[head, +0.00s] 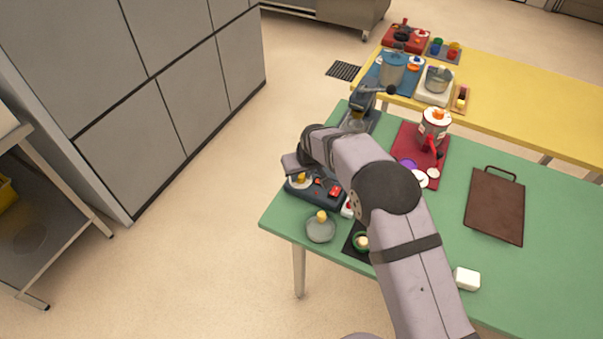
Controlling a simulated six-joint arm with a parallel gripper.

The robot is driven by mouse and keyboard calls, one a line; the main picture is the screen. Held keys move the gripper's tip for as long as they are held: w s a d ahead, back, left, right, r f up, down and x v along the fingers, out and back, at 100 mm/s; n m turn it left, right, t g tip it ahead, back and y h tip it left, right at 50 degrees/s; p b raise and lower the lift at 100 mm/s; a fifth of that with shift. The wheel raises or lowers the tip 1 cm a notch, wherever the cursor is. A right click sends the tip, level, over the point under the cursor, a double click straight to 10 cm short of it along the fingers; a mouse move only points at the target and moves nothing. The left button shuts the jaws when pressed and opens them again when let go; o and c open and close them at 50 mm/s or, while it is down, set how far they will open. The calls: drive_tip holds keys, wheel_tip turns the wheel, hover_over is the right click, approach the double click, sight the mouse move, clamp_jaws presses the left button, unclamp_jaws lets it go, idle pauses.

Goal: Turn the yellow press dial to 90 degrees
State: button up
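A dark control box (327,201) stands at the left end of the green table. A yellow knob (301,177) on a pale round dial plate shows at its left, partly covered by my gripper; I take it for the yellow press dial. Its angle is too small to read. My gripper (293,165) is just above the dial, at the end of my arm, which reaches in from the bottom right. Its fingertips are too small and covered to show whether they are open or shut, or whether they touch the knob.
A grey round object with a yellow top (320,228) stands just in front of the box. A dark machine (361,105) stands behind it. A red tray (405,138) with a white pot and a brown board (494,207) lie to the right. The table's left edge is close.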

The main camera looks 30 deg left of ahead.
drive_tip(key=shift+m+b, duration=0.3)
drive_tip(key=shift+b, duration=0.05)
drive_tip(key=m+b, duration=0.2)
drive_tip(key=m+t+h+b, duration=0.1)
drive_tip(key=shift+s+a+f+m+b, duration=0.15)
drive_tip(key=shift+a+f+m+b, duration=0.05)
drive_tip(key=shift+a+m+b, duration=0.1)
drive_tip(key=m+h+b, duration=0.1)
drive_tip(key=m+b, duration=0.1)
drive_tip(key=shift+m+t, duration=0.3)
drive_tip(key=shift+m, duration=0.1)
drive_tip(key=m, duration=0.1)
drive_tip(key=m+h, duration=0.1)
drive_tip(key=shift+a+r+m, duration=0.1)
drive_tip(key=shift+r+m, duration=0.15)
drive_tip(key=shift+m, duration=0.05)
drive_tip(key=shift+a+m+h+p, duration=0.1)
drive_tip(key=shift+m+h+p, duration=0.45)
drive_tip(key=shift+m, duration=0.95)
drive_tip(key=o, duration=1)
